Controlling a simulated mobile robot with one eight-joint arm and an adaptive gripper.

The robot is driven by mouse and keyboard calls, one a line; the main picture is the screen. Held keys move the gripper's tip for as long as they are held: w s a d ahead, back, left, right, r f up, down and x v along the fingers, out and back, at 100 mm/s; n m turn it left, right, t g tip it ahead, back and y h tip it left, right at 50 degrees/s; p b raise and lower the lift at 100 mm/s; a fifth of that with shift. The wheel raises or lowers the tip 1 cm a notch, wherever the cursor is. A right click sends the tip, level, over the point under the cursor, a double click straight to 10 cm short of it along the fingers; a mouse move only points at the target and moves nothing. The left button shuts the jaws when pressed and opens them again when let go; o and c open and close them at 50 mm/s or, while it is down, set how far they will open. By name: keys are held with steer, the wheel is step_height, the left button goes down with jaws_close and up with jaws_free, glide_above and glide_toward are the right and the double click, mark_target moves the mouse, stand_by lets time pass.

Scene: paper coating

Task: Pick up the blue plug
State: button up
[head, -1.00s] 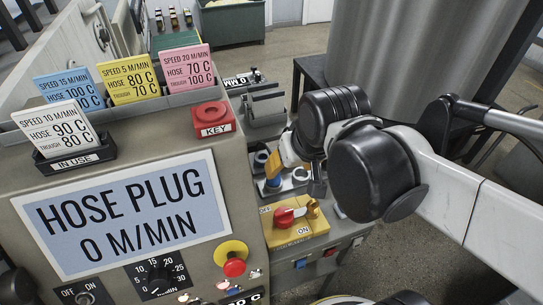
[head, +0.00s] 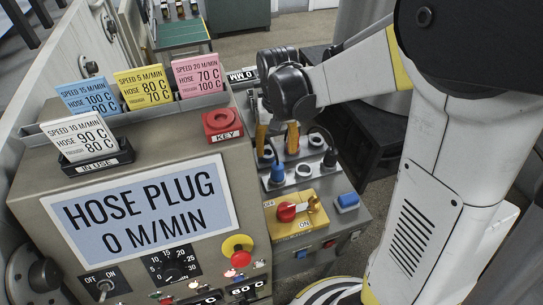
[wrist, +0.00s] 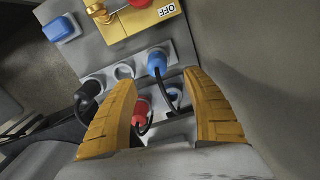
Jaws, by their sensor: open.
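The blue plug (head: 277,174) stands upright in the near left of the socket panel, with a dark cable. In the wrist view the blue plug (wrist: 157,62) shows near the tips of my gripper (wrist: 160,78). My gripper (head: 277,138) is open, its yellow-orange fingers apart and empty over the panel. In the wrist view a red plug (wrist: 141,108) lies between the fingers, deeper in the picture. The head view hides the red plug behind my gripper.
A black plug (head: 329,158) stands to the right on the panel. A yellow switch box with a red knob (head: 287,212) and a blue block (head: 347,202) sit in front. The grey console (head: 140,140) rises on the left.

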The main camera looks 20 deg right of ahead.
mark_target(278, 166)
step_height(278, 166, down, 4)
steer(key=shift+r+b, duration=0.1)
steer(key=shift+b, duration=0.4)
steer(key=f+b, duration=0.1)
steer(key=f, duration=0.2)
steer(key=f+b, duration=0.1)
steer(key=f, duration=0.1)
steer(key=shift+d+f+b, duration=0.2)
steer(key=shift+d+b, duration=0.05)
steer(key=shift+b, duration=0.05)
steer(key=shift+s+r, duration=0.1)
jaws_close()
